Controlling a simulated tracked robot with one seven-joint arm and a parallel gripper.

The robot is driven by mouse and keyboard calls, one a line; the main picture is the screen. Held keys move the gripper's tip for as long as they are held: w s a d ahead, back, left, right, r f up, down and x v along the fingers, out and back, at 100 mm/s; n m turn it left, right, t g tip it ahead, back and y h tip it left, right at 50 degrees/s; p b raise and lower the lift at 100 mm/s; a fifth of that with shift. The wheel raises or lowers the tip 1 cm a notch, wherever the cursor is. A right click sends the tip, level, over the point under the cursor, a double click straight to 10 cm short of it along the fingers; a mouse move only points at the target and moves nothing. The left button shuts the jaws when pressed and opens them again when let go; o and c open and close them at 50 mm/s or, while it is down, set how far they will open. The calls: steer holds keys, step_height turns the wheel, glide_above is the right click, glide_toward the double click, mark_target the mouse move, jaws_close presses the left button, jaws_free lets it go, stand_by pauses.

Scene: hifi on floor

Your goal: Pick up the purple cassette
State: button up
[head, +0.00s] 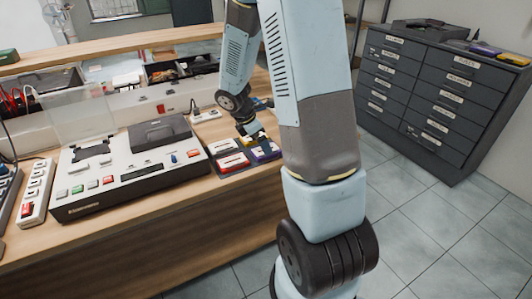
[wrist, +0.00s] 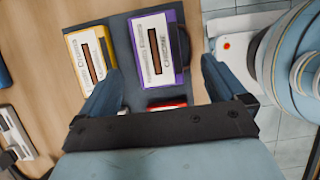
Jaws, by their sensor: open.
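The purple cassette (wrist: 158,48) has a white label and a dark window, and lies flat on a dark tray (wrist: 124,58). In the head view the purple cassette (head: 266,153) is at the tray's right front corner, partly hidden by my arm. My gripper (wrist: 160,68) is open above the tray. In the wrist view its fingers stand left and right of the purple cassette's near end, with nothing held. In the head view my gripper (head: 251,131) is over the tray's right side.
A yellow cassette (wrist: 92,60) lies left of the purple one, close to the left finger. A red cassette (wrist: 166,104) is partly hidden by the gripper. A cassette deck (head: 130,165) stands left on the wooden counter (head: 190,218). Drawer cabinets (head: 440,100) stand at the right.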

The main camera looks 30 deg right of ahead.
steer(key=shift+d+x, duration=0.2)
steer(key=shift+x, duration=2.15)
steer(key=shift+w+r, duration=0.1)
steer(key=shift+w, duration=0.1)
steer(key=c, duration=1.1)
steer(key=shift+c, duration=0.2)
steer(key=shift+r, duration=0.65)
steer(key=s+a+r, duration=0.3)
steer(key=s+r, duration=0.8)
steer(key=s, duration=0.2)
steer(key=shift+s+r, duration=0.35)
